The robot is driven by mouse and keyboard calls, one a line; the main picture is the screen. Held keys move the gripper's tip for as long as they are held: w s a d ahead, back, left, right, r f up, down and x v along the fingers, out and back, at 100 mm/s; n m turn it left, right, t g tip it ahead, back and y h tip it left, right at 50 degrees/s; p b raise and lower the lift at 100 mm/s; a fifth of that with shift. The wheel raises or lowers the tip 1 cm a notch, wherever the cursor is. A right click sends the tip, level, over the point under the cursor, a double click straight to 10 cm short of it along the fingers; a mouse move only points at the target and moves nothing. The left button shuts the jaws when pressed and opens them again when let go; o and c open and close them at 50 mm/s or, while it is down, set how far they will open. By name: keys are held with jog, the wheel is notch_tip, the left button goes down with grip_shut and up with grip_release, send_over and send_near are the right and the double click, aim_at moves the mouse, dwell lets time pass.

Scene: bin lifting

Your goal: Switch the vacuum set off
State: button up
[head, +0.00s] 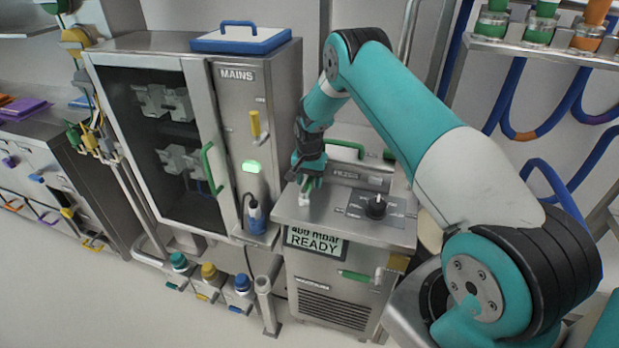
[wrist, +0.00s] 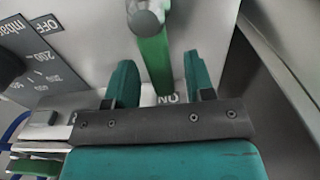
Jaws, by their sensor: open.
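The vacuum set (head: 340,310) is a steel cabinet with a display (head: 314,242) reading "400 mbar" and "READY". A black knob (head: 376,206) sits on its top, on a grey dial plate; the wrist view shows this plate (wrist: 35,55) with "OFF" and mbar figures. My gripper (head: 306,190) is low over the cabinet top, left of the knob. In the wrist view my gripper (wrist: 160,75) is open, with a green lever (wrist: 152,60) with a grey round end between its fingers. The lever looks apart from both fingers. An upside-down "ON" label (wrist: 166,98) shows beside it.
A steel cabinet marked "MAINS" (head: 237,75) with a glass door stands left, with a blue-edged tray (head: 241,39) on top. A green handle (head: 343,147) rises behind my gripper. Blue hoses (head: 510,95) hang at right.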

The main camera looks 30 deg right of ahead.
grip_shut()
